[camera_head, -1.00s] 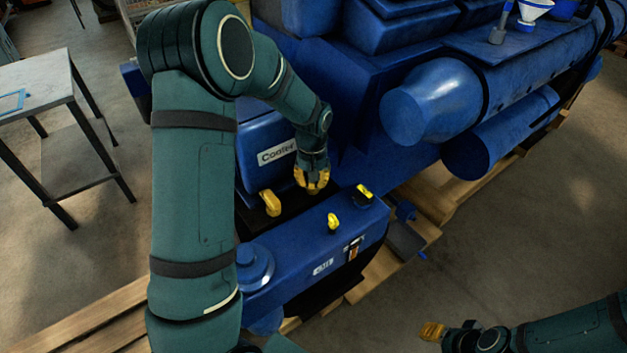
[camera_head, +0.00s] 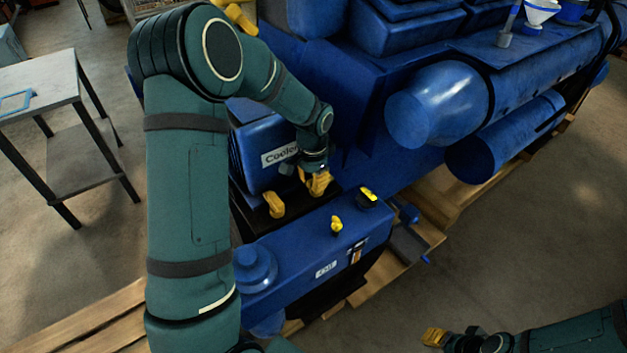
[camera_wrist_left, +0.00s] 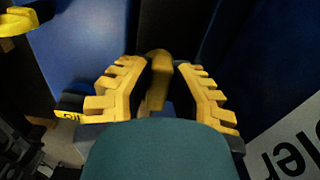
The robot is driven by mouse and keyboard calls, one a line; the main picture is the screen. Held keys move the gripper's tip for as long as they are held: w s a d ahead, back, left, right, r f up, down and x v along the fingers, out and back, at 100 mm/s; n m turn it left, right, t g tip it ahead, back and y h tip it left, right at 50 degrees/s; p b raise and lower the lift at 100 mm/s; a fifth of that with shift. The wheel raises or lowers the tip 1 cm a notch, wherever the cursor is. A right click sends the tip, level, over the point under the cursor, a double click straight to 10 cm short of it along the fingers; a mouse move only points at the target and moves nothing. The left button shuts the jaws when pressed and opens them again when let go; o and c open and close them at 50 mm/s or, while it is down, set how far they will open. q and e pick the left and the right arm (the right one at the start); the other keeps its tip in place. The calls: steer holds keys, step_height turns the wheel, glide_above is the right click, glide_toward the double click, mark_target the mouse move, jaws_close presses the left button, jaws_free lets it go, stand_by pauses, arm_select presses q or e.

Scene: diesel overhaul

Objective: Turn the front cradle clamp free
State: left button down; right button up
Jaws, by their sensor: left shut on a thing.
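My left gripper (camera_head: 318,184) is beside the blue box labelled "Cooler" (camera_head: 268,150). In the left wrist view its yellow fingers (camera_wrist_left: 160,92) are shut on a yellow clamp handle (camera_wrist_left: 158,68), which shows between them. In the head view the fingers hide most of that handle. A second yellow clamp handle (camera_head: 274,205) stands free at the box's near left corner. I cannot tell from the pictures which of the two is called front. My right gripper (camera_head: 434,338) is far from the clamps at the lower right, and its finger opening is unclear.
A blue tank (camera_head: 320,262) with yellow fittings lies just in front of the clamps. The large blue engine (camera_head: 430,105) rises behind and to the right. A wooden pallet (camera_head: 110,320) lies below. A metal table (camera_head: 40,85) stands left. The floor at right is clear.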

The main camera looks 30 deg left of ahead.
arm_select(q)
steer(key=shift+f+m, duration=0.1)
steer(key=shift+m, duration=0.3)
steer(key=c, duration=0.9)
jaws_free()
steer(key=shift+o, duration=0.2)
steer(key=shift+r, duration=0.4)
step_height(320, 180, up, 11)
steer(key=shift+r, duration=0.15)
